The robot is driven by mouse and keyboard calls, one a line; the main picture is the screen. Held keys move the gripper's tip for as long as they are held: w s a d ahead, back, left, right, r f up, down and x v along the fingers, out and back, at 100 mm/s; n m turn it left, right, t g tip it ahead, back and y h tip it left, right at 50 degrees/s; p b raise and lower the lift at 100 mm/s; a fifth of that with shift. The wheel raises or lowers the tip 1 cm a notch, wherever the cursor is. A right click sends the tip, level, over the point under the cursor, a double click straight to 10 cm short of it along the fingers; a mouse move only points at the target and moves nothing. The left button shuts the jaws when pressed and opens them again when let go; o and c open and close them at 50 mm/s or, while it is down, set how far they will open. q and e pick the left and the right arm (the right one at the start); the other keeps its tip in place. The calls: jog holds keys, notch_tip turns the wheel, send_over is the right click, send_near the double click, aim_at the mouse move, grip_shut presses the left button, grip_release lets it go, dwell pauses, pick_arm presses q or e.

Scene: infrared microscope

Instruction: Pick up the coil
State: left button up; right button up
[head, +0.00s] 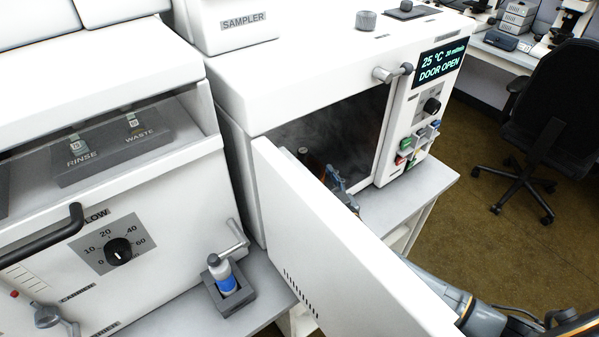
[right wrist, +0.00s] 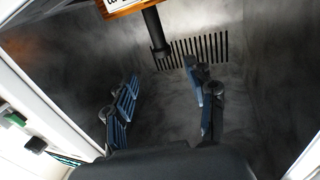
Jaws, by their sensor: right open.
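The right gripper (head: 338,186) reaches into the open oven chamber, partly hidden behind the open door. In the right wrist view its two blue-padded fingers (right wrist: 165,98) are spread apart with nothing between them. An orange-edged piece with a white label (right wrist: 136,7) is at the top of that view, cut off by the frame, above a black post (right wrist: 155,32). It looks like part of the coil, but I cannot tell for sure. The fingers are apart from it. In the head view only a dark post top (head: 303,154) shows behind the door edge. The left gripper is not in view.
The white oven door (head: 345,235) stands open in front of the chamber, close to my right arm. The oven display (head: 443,62) reads DOOR OPEN. A vented back wall (right wrist: 205,46) closes the chamber. A blue-labelled vial (head: 222,275) stands in a dark holder at the front.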

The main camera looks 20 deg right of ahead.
aim_at(305, 157)
jog(key=w, duration=0.4)
jog(key=shift+w+a, duration=0.25)
jog(key=shift+w+f, duration=0.1)
jog(key=shift+w, duration=0.4)
jog(key=w, duration=0.1)
jog(key=w+b, duration=0.1)
jog(key=w, duration=0.3)
jog(key=shift+a+b, duration=0.35)
jog(key=shift+a, duration=0.05)
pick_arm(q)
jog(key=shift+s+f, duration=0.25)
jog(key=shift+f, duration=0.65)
pick_arm(e)
jog(key=shift+s, duration=0.15)
jog(key=shift+c, duration=1.1)
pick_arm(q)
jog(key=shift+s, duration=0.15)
pick_arm(e)
grip_shut()
